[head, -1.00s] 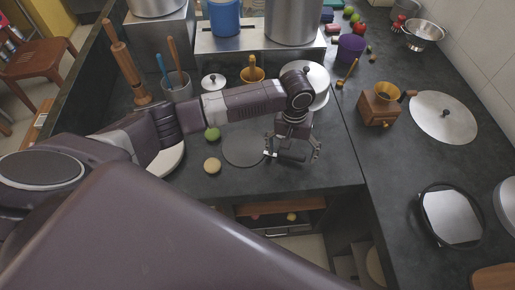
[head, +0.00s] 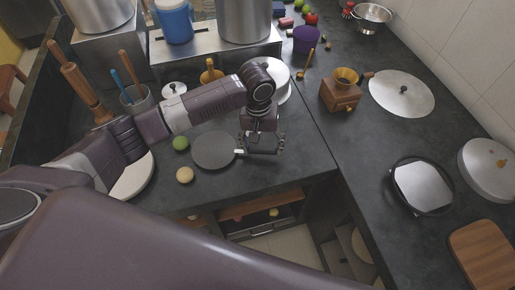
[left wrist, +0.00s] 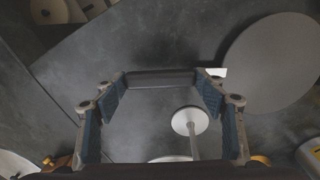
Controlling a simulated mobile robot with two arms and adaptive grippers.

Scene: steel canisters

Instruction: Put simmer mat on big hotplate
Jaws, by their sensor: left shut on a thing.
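The simmer mat, taken to be the dark grey round disc (head: 213,150) with a small pale tab, is left of my left gripper (head: 262,150). It also shows at the right of the left wrist view (left wrist: 275,62). Whether the mat touches the counter is hard to tell. I cannot surely name the big hotplate; a pale round plate (head: 132,181) lies partly under my left arm, and another (head: 284,85) stands behind it. My right gripper is not in view.
A green ball (head: 181,143) and a beige ball (head: 185,175) lie left of the mat. A wooden grinder (head: 341,93), a steel lid (head: 402,92) and a black-rimmed square plate (head: 423,187) are on the right counter (head: 360,145). Large pots stand at the back.

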